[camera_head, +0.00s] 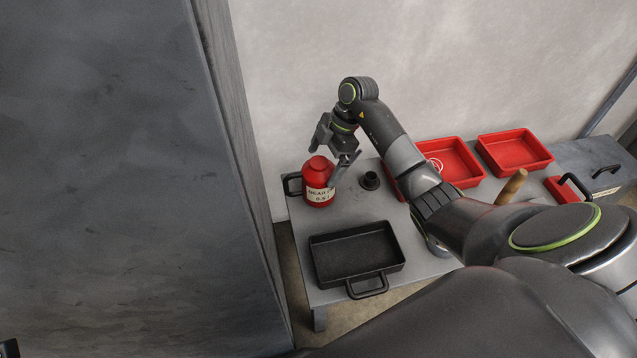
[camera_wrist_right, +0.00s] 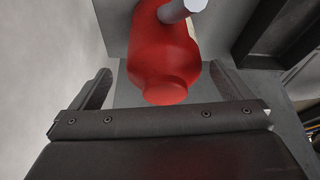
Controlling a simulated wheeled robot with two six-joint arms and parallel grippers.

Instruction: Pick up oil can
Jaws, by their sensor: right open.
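The oil can is a red bottle (camera_head: 319,186) with a pale label and a red cap, upright on the grey table at its left end. My right gripper (camera_head: 327,160) is open above it, with one finger behind the cap and one at the can's right side. In the right wrist view the can (camera_wrist_right: 166,62) shows between the two spread fingers of the gripper (camera_wrist_right: 164,78), with a gap on both sides. A pale grey cylindrical part shows at the can at the top edge there.
A black tray (camera_head: 316,277) with handles stands in front of the can, and a small dark round part (camera_head: 370,181) to its right. Red bins (camera_head: 515,168) stand further right along the wall. A tall grey panel (camera_head: 130,200) closes off the left side.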

